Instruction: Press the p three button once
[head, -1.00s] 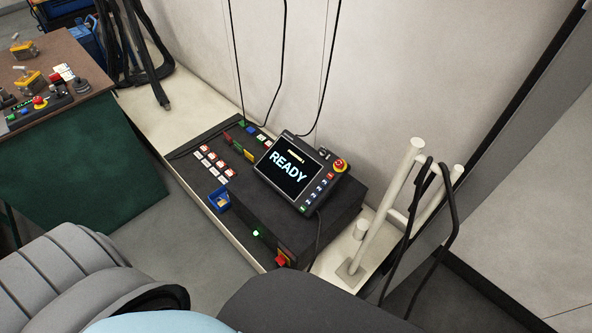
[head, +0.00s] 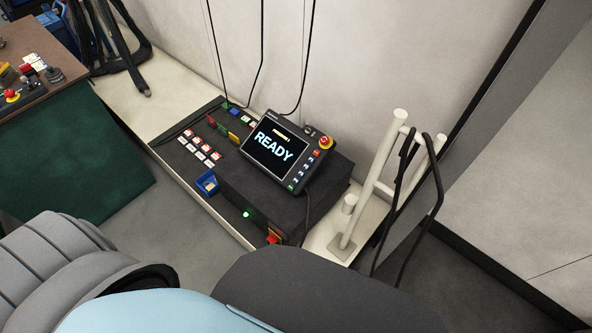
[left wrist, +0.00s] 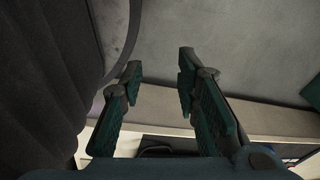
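The control pendant (head: 275,147) with a screen reading READY sits tilted on a black control box (head: 262,203) in the head view. A column of small blue-and-white buttons (head: 302,171) runs down its right side, with a red one above and a green one at the bottom. Their labels are too small to read, so I cannot tell which is p three. A red emergency stop (head: 326,142) is at its upper right corner. My left gripper (left wrist: 158,80) is open and empty in the left wrist view, its fingers apart. Neither gripper shows in the head view.
A white post rack (head: 372,185) with black cables stands on the right. A green bench (head: 75,150) is at left. Cables hang behind the pendant.

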